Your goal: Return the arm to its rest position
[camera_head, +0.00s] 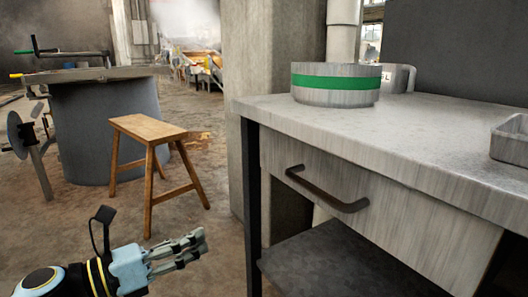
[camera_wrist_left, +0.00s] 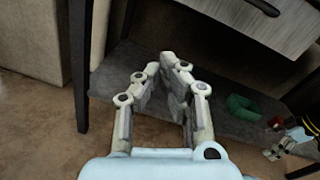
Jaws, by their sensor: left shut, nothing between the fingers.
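My left gripper (camera_head: 198,241) is low at the lower left of the head view, in front of the cabinet and below the wooden stool. Its fingers are shut with nothing between them. In the left wrist view its fingertips (camera_wrist_left: 160,65) come together in front of the dark lower shelf (camera_wrist_left: 150,62). What looks like my right gripper (camera_wrist_left: 284,146) shows small at the right edge of the left wrist view. Its fingers are too small to judge. The right arm does not show in the head view.
The cabinet's worktop (camera_head: 430,135) holds a round grey container with a green band (camera_head: 335,84), a metal cup (camera_head: 398,78) and a metal tray (camera_head: 511,140). The drawer handle (camera_head: 325,190) sticks out. A wooden stool (camera_head: 148,128) stands left. A green object (camera_wrist_left: 245,107) lies on the lower shelf.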

